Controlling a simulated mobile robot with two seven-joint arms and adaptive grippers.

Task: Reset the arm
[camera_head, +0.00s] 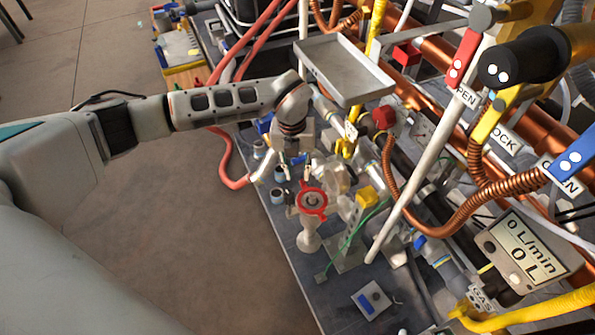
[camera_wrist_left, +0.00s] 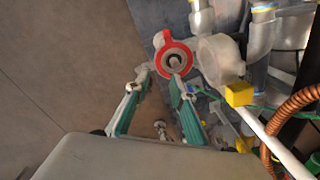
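My left arm comes in from the left, and its left gripper (camera_head: 296,170) points down over the edge of the grey board. The left gripper also shows in the left wrist view (camera_wrist_left: 157,80), with its two green-backed fingers apart and nothing seen between the tips. A red ring-shaped valve handle (camera_head: 312,200) stands just in front of the fingertips. In the left wrist view the red ring (camera_wrist_left: 173,57) is at the fingertips; I cannot tell whether they touch it. My right gripper is in neither view.
The grey board (camera_head: 326,286) carries dense pipes, copper hoses (camera_head: 439,229) and a metal tray (camera_head: 346,69). A white pole (camera_head: 415,175) slants across the right. A flow display (camera_head: 521,245) is at lower right. Bare floor (camera_head: 190,230) lies left of the board.

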